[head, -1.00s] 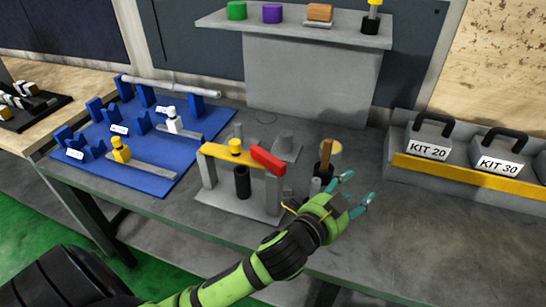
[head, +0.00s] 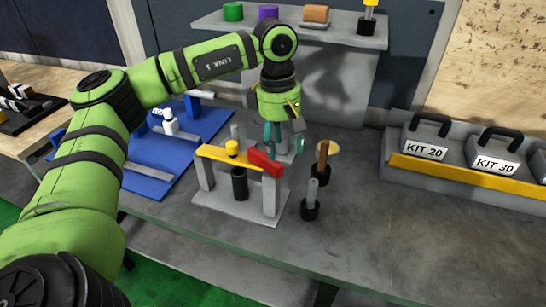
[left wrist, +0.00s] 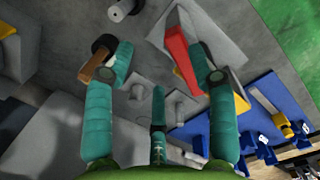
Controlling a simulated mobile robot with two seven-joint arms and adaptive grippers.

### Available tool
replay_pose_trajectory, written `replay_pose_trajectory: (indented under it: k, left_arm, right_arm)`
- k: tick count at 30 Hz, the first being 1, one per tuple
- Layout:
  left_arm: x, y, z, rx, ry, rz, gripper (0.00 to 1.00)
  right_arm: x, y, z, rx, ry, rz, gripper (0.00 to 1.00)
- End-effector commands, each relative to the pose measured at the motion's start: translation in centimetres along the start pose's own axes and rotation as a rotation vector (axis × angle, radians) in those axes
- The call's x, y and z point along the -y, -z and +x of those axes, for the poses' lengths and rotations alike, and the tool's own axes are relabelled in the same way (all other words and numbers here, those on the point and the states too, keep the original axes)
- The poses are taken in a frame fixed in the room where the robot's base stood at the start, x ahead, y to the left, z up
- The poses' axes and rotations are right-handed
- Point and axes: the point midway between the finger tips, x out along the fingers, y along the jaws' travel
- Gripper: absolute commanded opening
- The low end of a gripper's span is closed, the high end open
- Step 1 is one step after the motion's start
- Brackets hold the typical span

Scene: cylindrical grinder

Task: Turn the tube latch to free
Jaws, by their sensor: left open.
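A small grey stand (head: 240,207) on the bench carries a yellow bar (head: 217,152) with a yellow knob, and a black tube (head: 240,184) stands under the bar. A red latch (head: 265,162) lies across the bar's right end; it also shows in the left wrist view (left wrist: 179,50). My left gripper (head: 284,142) points down just behind the red latch, open and empty. In the left wrist view, its fingers (left wrist: 165,62) are spread, with the red latch close beside the right finger. I cannot tell whether they touch. My right gripper is out of view.
A wooden-handled tool (head: 323,158) and a grey peg in a black base (head: 311,200) stand right of the stand. A blue fixture board (head: 150,182) lies left. A shelf (head: 340,42) is behind, kit boxes (head: 428,140) are right. The front right bench is clear.

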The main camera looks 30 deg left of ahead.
Motion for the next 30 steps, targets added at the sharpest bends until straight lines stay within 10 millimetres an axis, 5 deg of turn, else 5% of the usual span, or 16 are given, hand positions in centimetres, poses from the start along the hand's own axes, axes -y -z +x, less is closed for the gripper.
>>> replay_pose_trajectory:
  k: [6,18,29,30]
  left_arm:
    - [1.1,3.1,-0.7,-0.091,0.038,-0.019,0.57]
    - [1.3,3.4,4.7,-0.086,0.035,-0.019,0.57]
    - [1.3,3.5,5.5,-0.085,0.033,-0.018,0.57]
    - [1.3,3.4,5.5,-0.085,0.033,-0.018,0.41]
  right_arm:
    - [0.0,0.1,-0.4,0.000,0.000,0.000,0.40]
    - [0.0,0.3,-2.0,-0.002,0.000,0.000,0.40]
    - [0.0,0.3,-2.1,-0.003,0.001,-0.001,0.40]
    - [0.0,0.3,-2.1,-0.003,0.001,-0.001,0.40]
